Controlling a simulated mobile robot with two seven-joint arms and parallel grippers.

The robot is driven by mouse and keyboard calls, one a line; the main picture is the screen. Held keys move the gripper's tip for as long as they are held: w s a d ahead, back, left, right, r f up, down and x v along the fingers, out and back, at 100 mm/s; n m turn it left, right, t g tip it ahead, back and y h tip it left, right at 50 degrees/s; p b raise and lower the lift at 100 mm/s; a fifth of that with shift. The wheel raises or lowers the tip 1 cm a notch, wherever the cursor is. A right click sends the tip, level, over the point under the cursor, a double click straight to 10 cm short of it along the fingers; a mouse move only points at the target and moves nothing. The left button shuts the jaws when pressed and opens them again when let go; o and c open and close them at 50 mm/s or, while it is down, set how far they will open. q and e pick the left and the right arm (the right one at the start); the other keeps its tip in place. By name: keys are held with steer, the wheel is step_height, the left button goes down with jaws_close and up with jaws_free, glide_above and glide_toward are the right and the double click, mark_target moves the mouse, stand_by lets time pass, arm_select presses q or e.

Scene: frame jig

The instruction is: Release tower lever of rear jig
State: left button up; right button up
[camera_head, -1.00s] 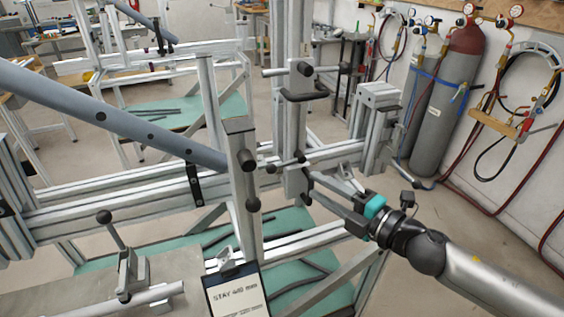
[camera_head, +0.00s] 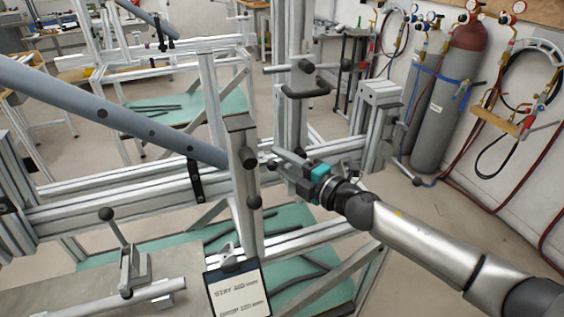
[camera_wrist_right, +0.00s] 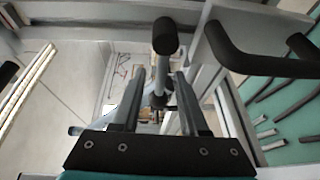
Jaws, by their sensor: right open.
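My right gripper (camera_head: 280,161) is open in front of the upright metal tower (camera_head: 293,40), at the height of the lower rail. In the right wrist view a lever with a black knob (camera_wrist_right: 166,36) and a thin grey rod (camera_wrist_right: 161,76) appears between my two open fingers (camera_wrist_right: 158,97); I cannot tell whether they touch it. In the head view my gripper largely hides this lever. Higher on the tower are a crossbar with a black knob (camera_head: 306,66) and a black U-shaped handle (camera_head: 306,91). My left gripper is not in view.
A blue-grey tube (camera_head: 100,108) slopes down to a nearer post (camera_head: 243,190) with black knobs, left of my gripper. A clipboard (camera_head: 238,291) hangs in front. A black handle (camera_wrist_right: 265,58) is close on the right in the wrist view. Gas cylinders (camera_head: 436,120) stand by the wall.

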jaws_close()
stand_by(0.3)
stand_by(1.1)
